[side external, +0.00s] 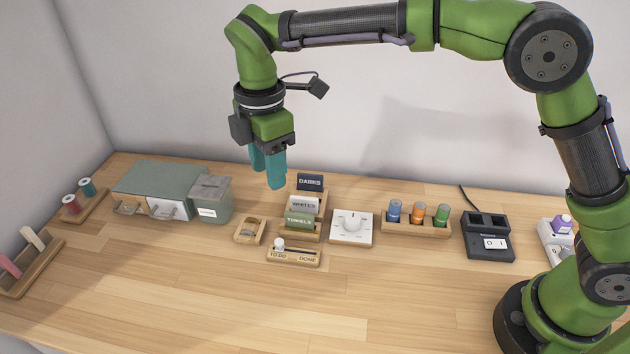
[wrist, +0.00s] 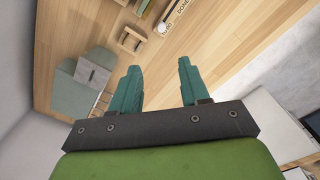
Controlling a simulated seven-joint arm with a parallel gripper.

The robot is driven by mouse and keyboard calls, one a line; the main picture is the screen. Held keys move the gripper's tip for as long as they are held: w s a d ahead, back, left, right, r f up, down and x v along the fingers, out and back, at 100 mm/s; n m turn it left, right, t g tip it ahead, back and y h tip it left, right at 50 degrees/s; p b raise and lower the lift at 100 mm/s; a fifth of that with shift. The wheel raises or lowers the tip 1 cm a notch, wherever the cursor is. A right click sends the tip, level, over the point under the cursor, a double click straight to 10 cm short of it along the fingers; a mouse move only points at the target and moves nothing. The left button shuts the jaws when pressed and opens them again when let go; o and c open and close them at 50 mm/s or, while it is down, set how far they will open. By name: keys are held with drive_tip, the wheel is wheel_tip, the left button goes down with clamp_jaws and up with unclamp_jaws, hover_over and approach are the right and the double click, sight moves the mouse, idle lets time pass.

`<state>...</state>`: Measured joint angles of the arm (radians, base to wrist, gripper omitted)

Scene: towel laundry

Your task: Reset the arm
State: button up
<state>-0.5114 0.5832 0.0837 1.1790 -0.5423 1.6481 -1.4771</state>
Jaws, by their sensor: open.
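My gripper (side external: 269,168) hangs from my green arm above the back middle of the wooden table (side external: 330,310), with its teal fingers pointing down. It is in the air just left of the card stand, and nothing is between the fingers. The wrist view also shows my gripper (wrist: 162,85), its two teal fingers well apart and empty, with table wood visible between them.
A grey-green box (side external: 160,180) stands at the left. A card stand with a dark DARKS card (side external: 310,182), a white dial box (side external: 351,228), a rack of several coloured cylinders (side external: 416,222) and a black switch device (side external: 488,240) line the back. The front of the table is clear.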

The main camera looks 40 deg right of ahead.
drive_tip(key=s+d+r+m+t+y, duration=0.1)
drive_tip(key=s+d+r+m+t, duration=0.1)
drive_tip(key=s+d+m, duration=0.7)
drive_tip(key=s+d+r+m+t+y, duration=0.1)
drive_tip(key=s+d+m+t, duration=0.4)
drive_tip(key=s+d+m, duration=0.5)
drive_tip(key=d+r+m, duration=0.1)
drive_tip(key=d+m, duration=0.2)
drive_tip(key=d, duration=0.1)
drive_tip(key=shift+d+r, duration=0.35)
idle(0.8)
